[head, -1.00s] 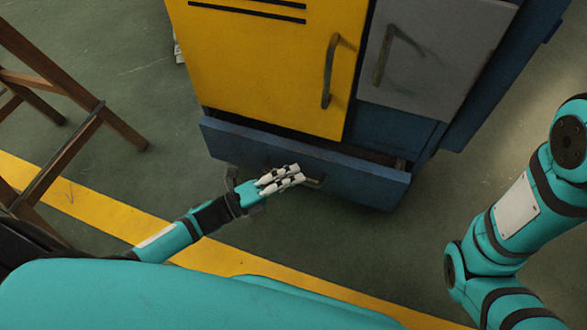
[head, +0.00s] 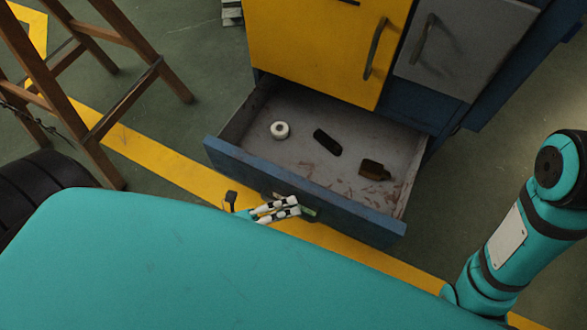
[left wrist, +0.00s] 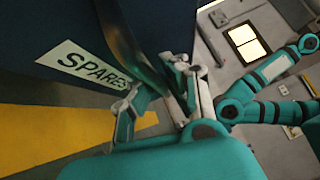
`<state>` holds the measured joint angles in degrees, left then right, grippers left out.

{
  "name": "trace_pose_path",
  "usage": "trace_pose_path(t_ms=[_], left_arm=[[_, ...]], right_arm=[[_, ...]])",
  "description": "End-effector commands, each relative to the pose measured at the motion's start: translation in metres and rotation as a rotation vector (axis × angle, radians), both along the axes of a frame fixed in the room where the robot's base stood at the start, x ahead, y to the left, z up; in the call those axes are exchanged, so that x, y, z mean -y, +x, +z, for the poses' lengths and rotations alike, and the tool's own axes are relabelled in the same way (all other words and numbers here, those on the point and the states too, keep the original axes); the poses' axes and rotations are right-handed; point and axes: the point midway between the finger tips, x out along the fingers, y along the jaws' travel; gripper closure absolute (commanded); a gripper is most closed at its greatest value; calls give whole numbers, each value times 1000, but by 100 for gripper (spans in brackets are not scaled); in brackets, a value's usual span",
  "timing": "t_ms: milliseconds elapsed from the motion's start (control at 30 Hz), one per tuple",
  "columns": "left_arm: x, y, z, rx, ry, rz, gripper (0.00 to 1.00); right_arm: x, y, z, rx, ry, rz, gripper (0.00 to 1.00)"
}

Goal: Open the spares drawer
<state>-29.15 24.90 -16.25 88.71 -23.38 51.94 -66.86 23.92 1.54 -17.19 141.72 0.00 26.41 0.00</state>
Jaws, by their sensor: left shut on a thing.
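The blue spares drawer (head: 330,195) at the bottom of the cabinet stands well open in the head view. Its pale inside shows. In the left wrist view its front carries a white SPARES label (left wrist: 85,65), and a dark curved handle (left wrist: 135,60) runs down to my fingers. My left gripper (head: 276,209) is at the drawer front, shut on the handle; it also shows in the left wrist view (left wrist: 160,100). Most of my left arm is hidden behind my teal body in the head view. My right arm shows at the right, but its gripper is out of view.
A white roll (head: 280,130), a black piece (head: 327,143) and a brown bottle-like item (head: 374,170) lie in the drawer. The yellow door (head: 310,45) and grey door (head: 465,45) above are shut. A wooden ladder (head: 85,60) stands at the left.

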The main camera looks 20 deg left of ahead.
Motion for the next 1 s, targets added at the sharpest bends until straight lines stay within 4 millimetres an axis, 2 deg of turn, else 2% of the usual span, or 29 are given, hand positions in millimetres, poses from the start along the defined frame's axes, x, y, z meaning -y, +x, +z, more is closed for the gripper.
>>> trace_pose_path(t_ms=[33, 500, 533, 700, 1000], left_arm=[[-2, -3, -5, -11, 14, 5, 100], [-2, -6, -6, -10, 13, 4, 100], [-2, -6, -6, -10, 13, 4, 88], [-2, -5, -5, -8, 10, 3, 66], [-2, -6, -3, -4, 4, 2, 66]], right_arm=[[0, 1, 0, -3, 0, 0, 60], [0, 2, -2, -7, 0, 0, 60], [0, 2, -2, -7, 0, 0, 60], [0, 2, -2, -7, 0, 0, 60], [0, 2, -1, -7, 1, 0, 60]])
